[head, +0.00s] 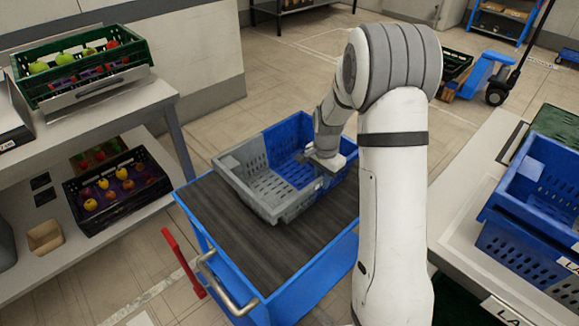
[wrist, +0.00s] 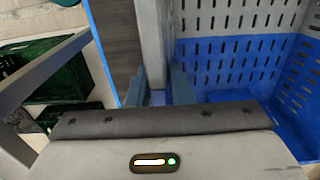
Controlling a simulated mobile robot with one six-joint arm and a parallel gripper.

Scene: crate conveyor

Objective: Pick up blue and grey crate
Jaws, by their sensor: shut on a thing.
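The blue and grey crate (head: 232,162) is over the dark ribbed top of a blue trolley, grey on its left part and blue on its right. I cannot tell if its base touches the trolley. My gripper (head: 322,168) is at the crate's right side, partly hidden by my arm. In the wrist view my gripper (wrist: 160,88) has one finger on each side of the crate's wall (wrist: 150,35) and is shut on it. The crate's slotted inside shows to the right there and looks empty.
The trolley (head: 315,275) has a metal handle (head: 222,285). At left, shelves hold a green crate of apples (head: 88,82) and a dark crate of fruit (head: 80,215). At right, blue crates (head: 515,245) stand on a table. Open floor lies behind the trolley.

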